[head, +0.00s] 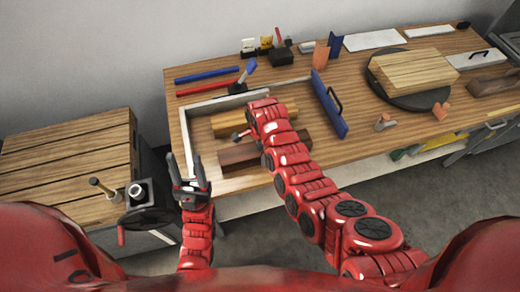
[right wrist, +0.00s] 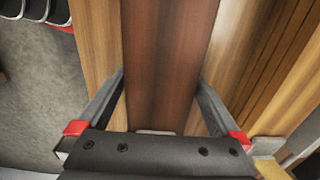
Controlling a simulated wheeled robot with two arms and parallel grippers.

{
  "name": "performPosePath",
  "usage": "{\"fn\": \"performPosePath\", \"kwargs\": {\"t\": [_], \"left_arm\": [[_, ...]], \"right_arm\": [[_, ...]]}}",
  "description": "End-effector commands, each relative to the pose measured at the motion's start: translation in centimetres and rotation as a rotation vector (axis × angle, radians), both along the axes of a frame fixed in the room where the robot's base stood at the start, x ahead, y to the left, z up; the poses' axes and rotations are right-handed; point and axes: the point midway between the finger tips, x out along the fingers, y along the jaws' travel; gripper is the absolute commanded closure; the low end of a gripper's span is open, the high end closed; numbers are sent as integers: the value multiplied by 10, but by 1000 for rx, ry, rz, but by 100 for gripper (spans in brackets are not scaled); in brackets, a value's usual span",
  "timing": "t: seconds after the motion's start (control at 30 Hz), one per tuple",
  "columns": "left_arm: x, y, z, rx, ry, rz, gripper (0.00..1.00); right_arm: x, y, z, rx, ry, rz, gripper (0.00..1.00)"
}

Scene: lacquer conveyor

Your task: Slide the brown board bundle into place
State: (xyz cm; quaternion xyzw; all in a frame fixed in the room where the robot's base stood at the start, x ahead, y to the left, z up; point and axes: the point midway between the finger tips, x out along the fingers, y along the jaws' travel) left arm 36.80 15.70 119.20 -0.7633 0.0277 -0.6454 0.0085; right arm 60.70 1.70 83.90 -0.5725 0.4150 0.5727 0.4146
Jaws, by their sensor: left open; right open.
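The brown board bundle (head: 236,154) lies in a pale-edged frame (head: 187,135) on the workbench, partly hidden by my right arm in the head view. In the right wrist view the dark brown board (right wrist: 165,45) runs lengthwise between the fingers of my right gripper (right wrist: 160,78). That gripper is open, one finger on each side of the board; contact cannot be told. In the head view my right arm mostly hides it. My left gripper (head: 187,162) is open and empty, fingers up, at the bench's left front corner.
A lighter wood bundle (head: 228,124) lies behind the brown one. A wood block (head: 413,70) sits on a dark round plate (head: 437,97). A slatted side table (head: 65,160) stands left.

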Motion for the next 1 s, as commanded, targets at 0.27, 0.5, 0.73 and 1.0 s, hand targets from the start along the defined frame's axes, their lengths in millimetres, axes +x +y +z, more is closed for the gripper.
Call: {"fn": "performPosePath", "kwargs": {"t": [0.27,0.5,0.73,1.0], "left_arm": [[0,0,0,0,0,0,50],[0,0,0,0,0,0,50],[0,0,0,0,0,0,50],[0,0,-2,0,0,0,50]], "right_arm": [[0,0,0,0,0,0,5],[0,0,0,1,0,0,49],[0,0,0,0,-1,0,90],[0,3,0,1,-2,1,100]]}}
